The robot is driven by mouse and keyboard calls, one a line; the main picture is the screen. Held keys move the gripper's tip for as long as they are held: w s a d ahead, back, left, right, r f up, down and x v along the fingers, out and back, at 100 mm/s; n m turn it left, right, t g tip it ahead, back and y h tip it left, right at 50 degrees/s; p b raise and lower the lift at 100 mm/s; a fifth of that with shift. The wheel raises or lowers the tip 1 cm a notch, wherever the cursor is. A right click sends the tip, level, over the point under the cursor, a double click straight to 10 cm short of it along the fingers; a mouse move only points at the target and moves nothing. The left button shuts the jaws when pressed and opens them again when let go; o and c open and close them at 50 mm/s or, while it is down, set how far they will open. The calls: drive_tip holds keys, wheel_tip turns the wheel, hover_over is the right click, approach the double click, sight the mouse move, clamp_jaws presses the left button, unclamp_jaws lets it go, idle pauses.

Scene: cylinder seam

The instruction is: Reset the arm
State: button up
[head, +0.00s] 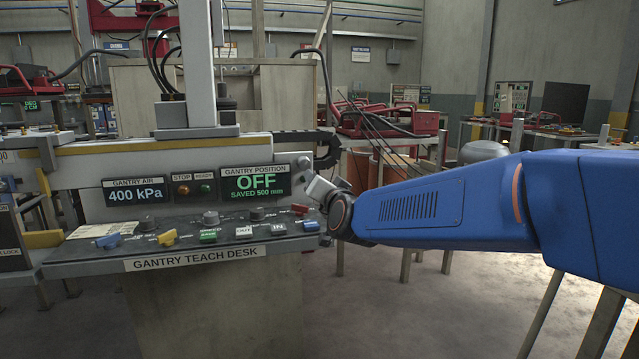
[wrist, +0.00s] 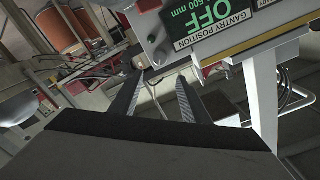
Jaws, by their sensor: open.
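My blue arm (head: 440,208) reaches in from the right in the head view. Its end, my gripper (wrist: 160,85), is at the right end of the gantry teach desk (head: 195,264). In the wrist view its two fingers are apart with nothing between them. The fingertips are hard to make out in the head view. The gantry position display (head: 255,183) reads "OFF" and "SAVED 500 mm"; it also shows upside down in the wrist view (wrist: 208,20).
The desk carries several coloured switches and knobs, such as a blue one (head: 108,241) and a yellow one (head: 167,237). A "400 kPa" gantry air display (head: 136,191) is at left. Red equipment (head: 385,122) and orange drums (head: 390,166) stand behind. Open floor (head: 430,310) lies below my arm.

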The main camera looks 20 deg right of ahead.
drive_tip(key=shift+s, duration=0.1)
drive_tip(key=s+d+f+n+g, duration=0.2)
drive_tip(key=s+f+g, duration=0.2)
drive_tip(key=s+f, duration=0.4)
drive_tip(key=s+d+f+n+g, duration=0.2)
drive_tip(key=s+f, duration=0.6)
drive_tip(key=s, duration=0.9)
drive_tip(key=s+d+f+n+g, duration=0.2)
drive_tip(key=s+f+g, duration=0.5)
drive_tip(key=s, duration=0.6)
drive_tip(key=shift+s+d+f+n, duration=0.35)
drive_tip(key=shift+d+f+n, duration=0.05)
drive_tip(key=shift+d+f, duration=0.15)
